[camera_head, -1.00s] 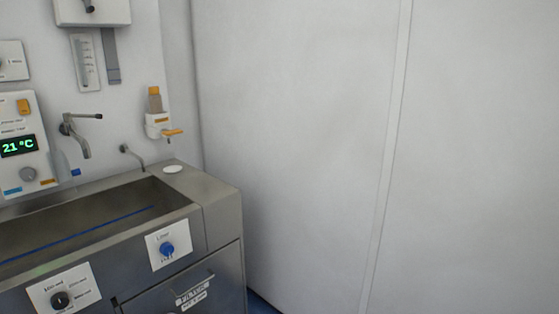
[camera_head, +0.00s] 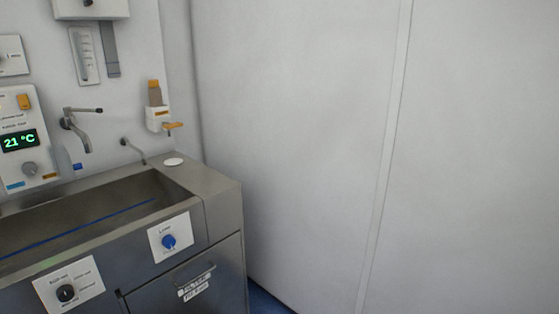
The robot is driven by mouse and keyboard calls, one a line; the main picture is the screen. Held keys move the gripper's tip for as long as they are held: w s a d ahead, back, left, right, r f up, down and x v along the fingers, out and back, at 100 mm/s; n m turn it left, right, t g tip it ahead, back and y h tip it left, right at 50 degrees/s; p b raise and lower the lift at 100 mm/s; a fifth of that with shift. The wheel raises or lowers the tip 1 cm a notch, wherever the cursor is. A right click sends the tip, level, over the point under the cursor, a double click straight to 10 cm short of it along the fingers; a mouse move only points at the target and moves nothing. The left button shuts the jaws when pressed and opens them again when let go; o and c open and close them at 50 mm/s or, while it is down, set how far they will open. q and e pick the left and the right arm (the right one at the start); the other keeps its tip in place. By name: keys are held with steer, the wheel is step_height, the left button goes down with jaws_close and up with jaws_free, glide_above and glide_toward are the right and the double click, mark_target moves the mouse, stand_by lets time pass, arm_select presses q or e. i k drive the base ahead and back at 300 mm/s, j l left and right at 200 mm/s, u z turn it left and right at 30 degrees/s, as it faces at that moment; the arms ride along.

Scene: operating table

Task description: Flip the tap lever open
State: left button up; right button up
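The tap (camera_head: 78,130) is mounted on the wall above the sink at the left of the head view. Its spout bends down over the basin. Its lever (camera_head: 84,110) is a thin bar with a dark tip, pointing to the right, roughly level. Neither of my grippers shows in this view.
Below the tap is a steel sink (camera_head: 222,200) with a blue line in its basin. A second, smaller spout (camera_head: 132,148) and an orange-and-white dispenser (camera_head: 158,114) are to the right. A temperature panel (camera_head: 22,140) hangs at the left. A blank wall (camera_head: 290,150) fills the right.

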mark_target(68, 111)
steer(key=i+u, duration=0.1)
steer(key=u, duration=0.75)
steer(key=i+l+u, duration=0.1)
steer(key=u, duration=0.35)
steer(key=i+l+u, duration=0.3)
steer(key=l+u, duration=0.3)
steer(key=i+l, duration=0.1)
steer(key=l, duration=0.25)
steer(key=i+l+u, duration=0.1)
steer(key=l, duration=0.25)
steer(key=i+l, duration=0.15)
steer(key=l, duration=0.2)
steer(key=i+l+u, duration=0.1)
steer(key=l, duration=0.25)
steer(key=k+u, duration=0.25)
steer(key=u, duration=0.25)
